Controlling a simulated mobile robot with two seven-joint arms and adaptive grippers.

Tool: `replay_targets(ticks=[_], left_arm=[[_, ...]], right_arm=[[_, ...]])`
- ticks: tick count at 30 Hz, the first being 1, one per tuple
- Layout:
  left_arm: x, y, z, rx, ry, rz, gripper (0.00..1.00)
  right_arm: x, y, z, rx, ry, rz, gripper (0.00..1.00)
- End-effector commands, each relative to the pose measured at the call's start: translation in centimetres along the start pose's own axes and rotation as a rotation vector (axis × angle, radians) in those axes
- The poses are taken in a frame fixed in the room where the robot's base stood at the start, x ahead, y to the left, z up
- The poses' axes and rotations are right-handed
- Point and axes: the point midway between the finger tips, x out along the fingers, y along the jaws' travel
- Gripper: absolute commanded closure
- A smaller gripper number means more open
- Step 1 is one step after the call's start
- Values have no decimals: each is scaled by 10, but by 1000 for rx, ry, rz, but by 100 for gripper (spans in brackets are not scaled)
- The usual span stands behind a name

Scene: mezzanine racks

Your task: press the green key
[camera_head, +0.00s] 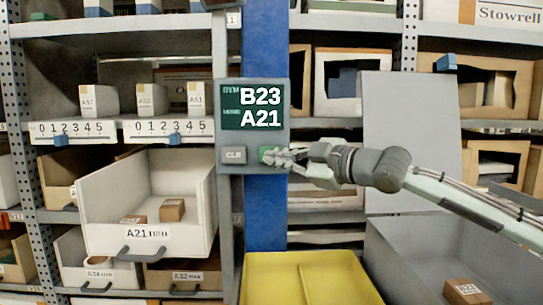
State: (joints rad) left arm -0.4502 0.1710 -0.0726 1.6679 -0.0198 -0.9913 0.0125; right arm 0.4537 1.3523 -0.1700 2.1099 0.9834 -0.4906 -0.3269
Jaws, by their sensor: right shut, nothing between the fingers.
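The green key (265,152) is at the lower right of a grey panel (224,120) on the blue column. My right gripper (272,157) is shut and empty, with its fingertips at the green key and covering part of it. I cannot tell whether they touch or press it. The panel's dark screen (236,121) reads B23 over A21. A grey key marked CLR (233,155) sits left of the green one. My left gripper is not in view.
An open bin labelled A21 (188,233) juts out at left with small brown boxes (172,210) inside. A yellow divided tray (272,285) stands below the panel. A grey bin (400,268) at lower right holds a box marked B23 (466,291). Racks stand on both sides.

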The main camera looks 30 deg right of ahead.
Motion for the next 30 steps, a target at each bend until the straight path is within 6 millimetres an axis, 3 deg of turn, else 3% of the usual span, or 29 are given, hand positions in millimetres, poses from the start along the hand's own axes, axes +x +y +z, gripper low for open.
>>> replay_targets(ticks=[30], left_arm=[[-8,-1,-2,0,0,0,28]], right_arm=[[6,4,4,0,0,0,100]])
